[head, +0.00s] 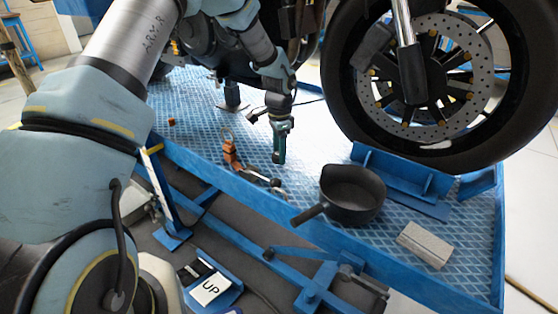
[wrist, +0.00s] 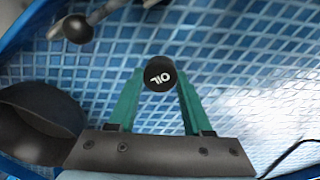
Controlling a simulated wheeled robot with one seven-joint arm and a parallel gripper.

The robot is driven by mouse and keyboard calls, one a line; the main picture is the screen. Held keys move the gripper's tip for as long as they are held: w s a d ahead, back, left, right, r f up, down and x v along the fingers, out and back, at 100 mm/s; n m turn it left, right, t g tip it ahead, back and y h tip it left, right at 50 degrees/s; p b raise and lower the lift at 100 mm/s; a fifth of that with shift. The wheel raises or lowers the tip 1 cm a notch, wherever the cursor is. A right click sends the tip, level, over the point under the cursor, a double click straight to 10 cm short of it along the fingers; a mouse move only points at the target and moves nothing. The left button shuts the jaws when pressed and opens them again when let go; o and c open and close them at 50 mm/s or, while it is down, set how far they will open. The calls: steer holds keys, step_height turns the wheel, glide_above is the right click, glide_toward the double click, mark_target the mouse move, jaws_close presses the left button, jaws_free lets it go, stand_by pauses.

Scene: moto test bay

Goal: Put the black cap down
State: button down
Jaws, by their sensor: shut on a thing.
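The black cap (wrist: 159,75) is round, with white "OIL" lettering on its top. It sits between the green fingertips of my gripper (wrist: 158,90) in the wrist view, with blue tread plate behind it. My gripper is shut on it. In the head view my gripper (head: 279,150) points down over the blue platform (head: 215,135), near its middle. The cap is too small to make out there, and I cannot tell whether it touches the platform.
A dark saucepan (head: 352,192) stands right of my gripper. An orange-handled tool (head: 232,155) lies to the left. A grey block (head: 425,245) lies at the front right. A motorcycle wheel (head: 435,85) stands behind in a blue chock (head: 400,172). The platform has a raised blue front edge (head: 235,200).

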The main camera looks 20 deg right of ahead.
steer(key=shift+f, duration=1.4)
steer(key=shift+f, duration=0.1)
steer(key=shift+c, duration=1.6)
jaws_free()
step_height(320, 180, up, 12)
steer(key=shift+p, duration=0.4)
